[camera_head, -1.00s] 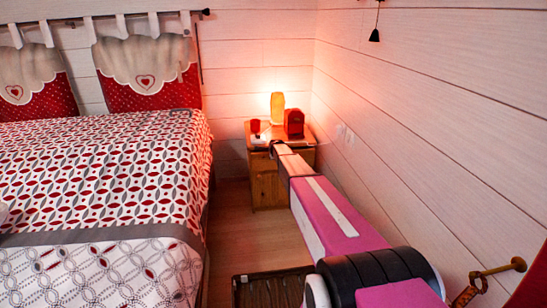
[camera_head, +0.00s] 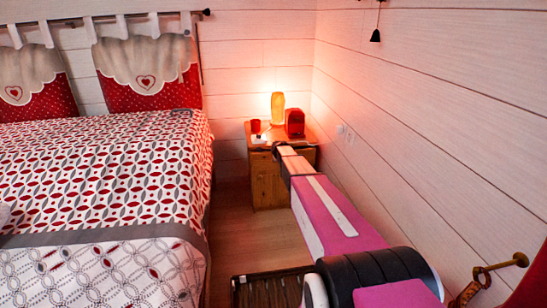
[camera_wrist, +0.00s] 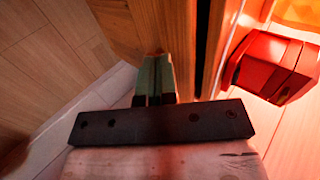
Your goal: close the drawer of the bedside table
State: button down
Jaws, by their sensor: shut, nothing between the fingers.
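The wooden bedside table (camera_head: 268,185) stands in the corner beside the bed. My arm covers much of its front in the head view, so the drawer is hard to make out there. In the wrist view a wooden front (camera_wrist: 165,25), likely the drawer's, has a dark gap along its right side. I cannot tell how far the drawer is open. My gripper (camera_wrist: 153,62) is shut and empty, its greenish fingertips at the wooden front. They look very close to or against the wood; contact is unclear. In the head view the fingers are hidden.
On the table stand a lit lamp (camera_head: 278,108), a red box (camera_head: 295,122) and a small red cup (camera_head: 255,126). The red box is close right of my gripper in the wrist view (camera_wrist: 272,68). The bed (camera_head: 110,180) bounds the left, a plank wall (camera_head: 430,120) the right.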

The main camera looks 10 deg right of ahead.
jog(key=v, duration=0.5)
jog(key=shift+s+r, duration=0.1)
jog(key=shift+s, duration=0.1)
jog(key=c, duration=1.5)
grip_release()
jog(key=shift+s+r, duration=0.25)
jog(key=shift+r, duration=0.05)
jog(key=o, duration=0.8)
jog(key=shift+w+d+n, duration=0.25)
jog(key=shift+n, duration=0.35)
jog(key=shift+o, duration=0.2)
jog(key=w+d+f+n+g, duration=0.3)
jog(key=w+d+n+g, duration=0.3)
jog(key=n, duration=1.1)
jog(key=w+f+t, duration=0.1)
jog(key=w+f, duration=0.2)
jog(key=f, duration=0.6)
jog(key=shift+d+f, duration=0.25)
jog(key=shift+f, duration=0.15)
jog(key=shift+w, duration=0.15)
